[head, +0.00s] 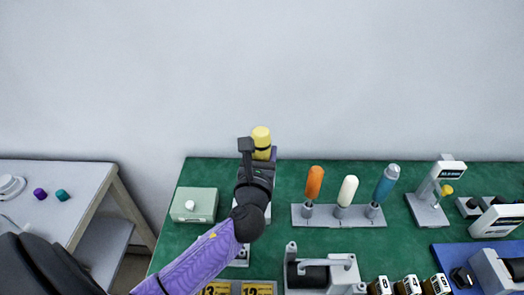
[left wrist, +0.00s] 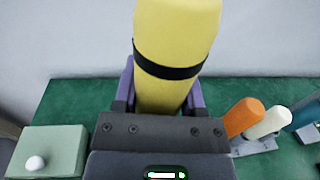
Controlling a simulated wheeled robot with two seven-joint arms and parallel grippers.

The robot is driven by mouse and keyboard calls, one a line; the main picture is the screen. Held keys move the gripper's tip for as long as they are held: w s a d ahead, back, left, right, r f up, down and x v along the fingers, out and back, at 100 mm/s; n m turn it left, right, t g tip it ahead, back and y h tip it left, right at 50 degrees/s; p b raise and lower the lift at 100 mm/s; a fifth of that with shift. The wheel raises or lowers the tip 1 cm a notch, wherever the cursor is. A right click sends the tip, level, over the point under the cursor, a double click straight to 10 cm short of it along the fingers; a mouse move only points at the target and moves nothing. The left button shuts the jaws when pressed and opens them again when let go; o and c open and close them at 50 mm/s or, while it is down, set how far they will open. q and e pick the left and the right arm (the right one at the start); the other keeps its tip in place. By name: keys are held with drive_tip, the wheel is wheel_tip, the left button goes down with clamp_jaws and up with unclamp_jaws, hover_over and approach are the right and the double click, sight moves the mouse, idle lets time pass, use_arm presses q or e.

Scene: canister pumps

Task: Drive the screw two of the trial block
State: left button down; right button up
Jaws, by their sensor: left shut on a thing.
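My left gripper (head: 262,154) is shut on a yellow driver handle (head: 261,138) with a black band. The handle stands about upright at the back edge of the green mat. In the left wrist view the yellow handle (left wrist: 172,50) sits between the purple-grey fingers of the gripper (left wrist: 160,98). The driver's shaft and tip are hidden behind the gripper. A grey piece (head: 241,257) shows beside my forearm; I cannot tell whether it is the trial block. No screw can be made out. My right gripper is not in view.
A grey rack (head: 330,219) holds orange (head: 314,182), white (head: 347,190) and blue (head: 386,182) handled drivers to the right. A pale green box (head: 194,205) with a white knob is to the left. A grey fixture (head: 342,270) stands in front. Green mat (head: 295,175) is clear behind the rack.

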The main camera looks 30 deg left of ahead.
sight(260, 146)
use_arm(q)
drive_tip(key=shift+p, duration=0.3)
idle(0.7)
drive_tip(key=shift+s+d+f, duration=0.1)
drive_tip(key=shift+s, duration=0.05)
wheel_tip(260, 146, up, 5)
drive_tip(key=p, duration=0.5)
drive_tip(key=shift+p, duration=0.35)
